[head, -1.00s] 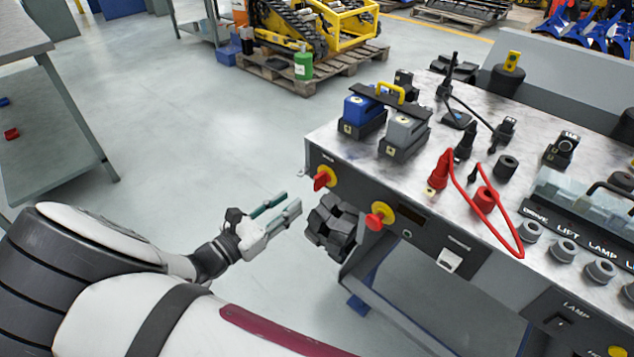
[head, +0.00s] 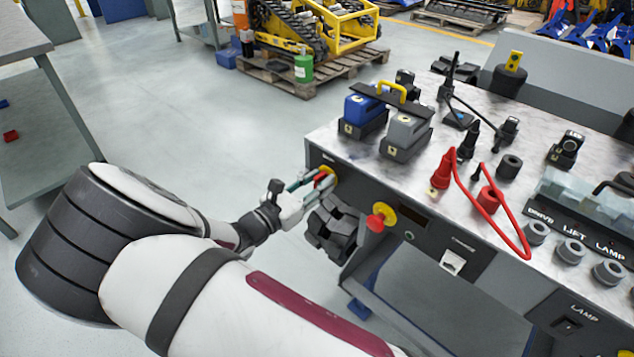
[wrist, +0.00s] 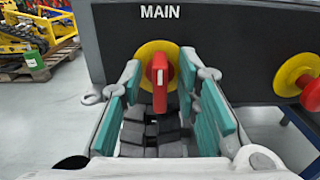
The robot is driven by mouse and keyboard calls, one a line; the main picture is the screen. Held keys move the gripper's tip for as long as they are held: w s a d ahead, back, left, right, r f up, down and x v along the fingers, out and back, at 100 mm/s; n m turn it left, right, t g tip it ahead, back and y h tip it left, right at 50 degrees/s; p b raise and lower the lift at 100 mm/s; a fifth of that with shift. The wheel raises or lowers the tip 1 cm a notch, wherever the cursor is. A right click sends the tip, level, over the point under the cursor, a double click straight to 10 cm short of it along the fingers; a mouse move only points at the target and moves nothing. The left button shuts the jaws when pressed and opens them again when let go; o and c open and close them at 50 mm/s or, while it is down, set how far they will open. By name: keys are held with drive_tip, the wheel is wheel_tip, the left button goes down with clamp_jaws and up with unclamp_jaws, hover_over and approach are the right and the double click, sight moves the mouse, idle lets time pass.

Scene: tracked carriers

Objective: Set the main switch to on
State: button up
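The main switch is a red handle (wrist: 160,84) on a yellow round plate (wrist: 146,54), under the word MAIN on the dark front panel in the wrist view. Its handle stands upright, vertical in that view. In the head view the switch (head: 325,175) is at the panel's left end, partly covered by my fingers. My gripper (wrist: 160,90) is open, with teal-padded fingers on the left and right of the red handle. A gap shows on the left; on the right the finger is very close, and I cannot tell whether it touches.
A red knob on a yellow plate (head: 381,216) sits to the right on the same panel. Black blocks (head: 335,225) hang below the switch. Blue (head: 364,112) and grey (head: 405,132) battery-like boxes stand on the bench top above.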

clamp_jaws()
drive_tip(key=shift+m, duration=0.3)
drive_tip(key=m, duration=0.3)
drive_tip(key=shift+s+d+m+p, duration=0.1)
drive_tip(key=shift+m+p, duration=0.2)
drive_tip(key=shift+p, duration=0.1)
drive_tip(key=m, duration=0.3)
drive_tip(key=shift+m, duration=0.3)
drive_tip(key=m, duration=0.5)
drive_tip(key=shift+f, duration=0.15)
drive_tip(key=shift+s+d+f+m, duration=0.1)
drive_tip(key=shift+m, duration=2.3)
